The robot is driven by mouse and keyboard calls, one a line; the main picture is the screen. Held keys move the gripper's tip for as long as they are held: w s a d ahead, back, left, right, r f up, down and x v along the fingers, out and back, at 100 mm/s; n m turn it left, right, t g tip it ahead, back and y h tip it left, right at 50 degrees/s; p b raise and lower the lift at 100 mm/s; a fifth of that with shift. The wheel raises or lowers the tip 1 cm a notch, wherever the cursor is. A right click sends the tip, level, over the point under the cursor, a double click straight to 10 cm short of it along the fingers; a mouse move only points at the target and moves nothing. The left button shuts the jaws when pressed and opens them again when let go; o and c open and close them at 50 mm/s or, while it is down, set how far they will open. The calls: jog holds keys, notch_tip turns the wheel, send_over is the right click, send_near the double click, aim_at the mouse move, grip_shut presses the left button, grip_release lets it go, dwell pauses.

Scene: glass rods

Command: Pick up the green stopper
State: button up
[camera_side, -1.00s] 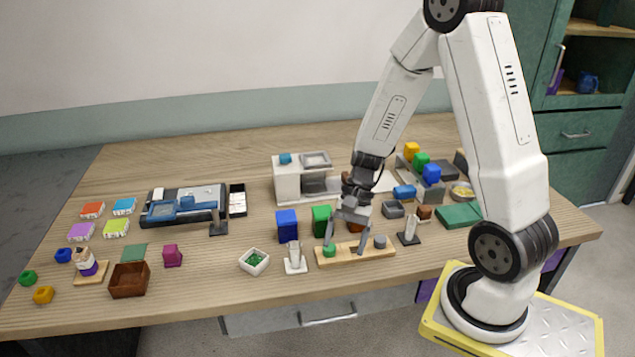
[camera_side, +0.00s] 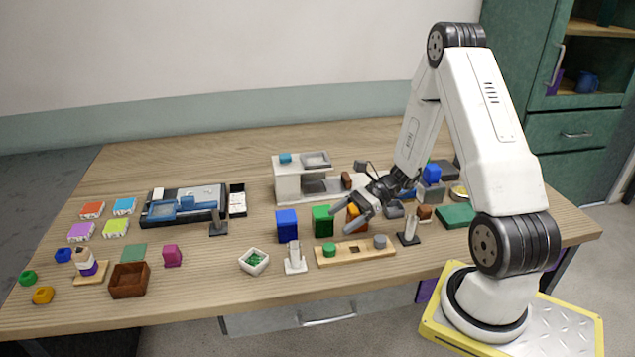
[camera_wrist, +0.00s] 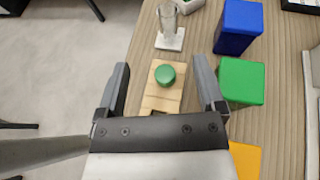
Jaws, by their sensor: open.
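The green stopper (camera_side: 330,250) stands upright at the left end of a wooden board (camera_side: 366,257) near the table's front edge. In the wrist view the green stopper (camera_wrist: 165,75) shows from above, between the two fingers in the picture. My gripper (camera_side: 351,214) is open and empty, tilted and pointing left, above and behind the board, apart from the stopper. In the wrist view its fingers (camera_wrist: 162,66) are spread wide.
A grey stopper (camera_side: 380,242) is at the board's right end. A green block (camera_side: 322,221) and a blue block (camera_side: 287,226) stand behind. A clear tube on a white stand (camera_side: 295,262) is left of the board, and a black stand (camera_side: 409,236) is right.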

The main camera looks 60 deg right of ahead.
aim_at(330, 246)
jog(key=shift+f, duration=1.6)
jog(key=shift+f, duration=1.55)
jog(key=shift+x, duration=1.05)
jog(key=shift+w+a+f, duration=0.2)
jog(key=shift+a, duration=0.2)
